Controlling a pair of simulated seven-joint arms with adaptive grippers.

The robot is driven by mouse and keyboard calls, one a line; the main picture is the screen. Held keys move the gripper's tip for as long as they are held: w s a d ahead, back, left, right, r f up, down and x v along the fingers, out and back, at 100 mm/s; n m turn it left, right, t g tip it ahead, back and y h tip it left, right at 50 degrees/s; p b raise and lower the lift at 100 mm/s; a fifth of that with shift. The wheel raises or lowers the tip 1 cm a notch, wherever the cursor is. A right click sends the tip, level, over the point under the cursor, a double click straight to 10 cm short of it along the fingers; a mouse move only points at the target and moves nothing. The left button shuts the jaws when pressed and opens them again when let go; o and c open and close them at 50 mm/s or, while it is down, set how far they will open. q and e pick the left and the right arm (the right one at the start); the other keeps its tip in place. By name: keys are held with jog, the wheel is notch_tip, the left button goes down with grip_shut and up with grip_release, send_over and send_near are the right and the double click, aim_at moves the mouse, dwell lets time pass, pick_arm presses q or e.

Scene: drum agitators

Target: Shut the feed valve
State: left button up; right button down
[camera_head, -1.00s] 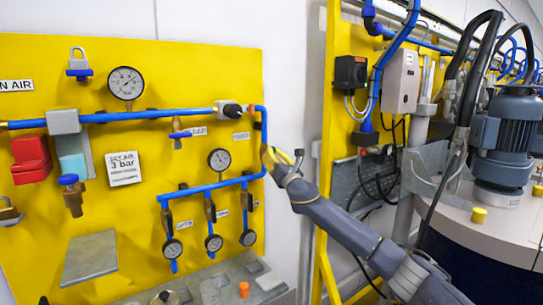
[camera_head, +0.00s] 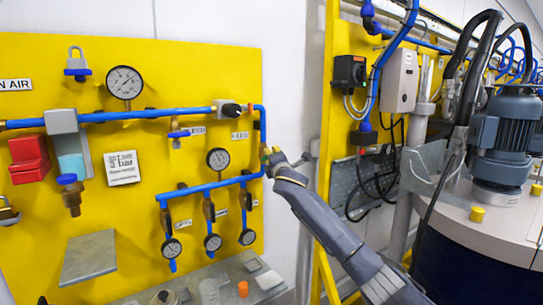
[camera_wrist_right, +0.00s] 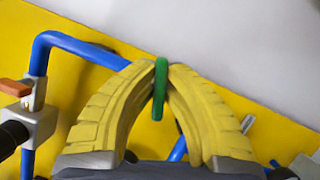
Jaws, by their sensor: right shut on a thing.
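My right gripper (camera_head: 268,158) is at the right edge of the yellow panel, by the blue pipe's vertical run. In the right wrist view its yellow fingers (camera_wrist_right: 162,85) are closed on a thin green handle (camera_wrist_right: 160,72), seen edge-on. I take this as the feed valve's handle; the valve body behind it is hidden by the fingers. A tag (camera_head: 240,135) that seems to read FEED is just left of that pipe. My left gripper is not in view.
Above left on the pipe is a grey fitting with a black end (camera_head: 228,109). Gauges (camera_head: 218,159) and small valves cover the panel. A grey ledge (camera_head: 190,290) runs below. A motor (camera_head: 505,130) stands far right, beyond a yellow frame post (camera_head: 325,110).

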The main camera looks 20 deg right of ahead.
jog(key=shift+m+g, duration=0.6)
jog(key=shift+m, duration=1)
jog(key=shift+f, duration=0.1)
jog(key=c, duration=1.5)
grip_release()
jog(key=shift+o, duration=0.2)
jog(key=s, duration=1.2)
jog(key=shift+a, duration=0.45)
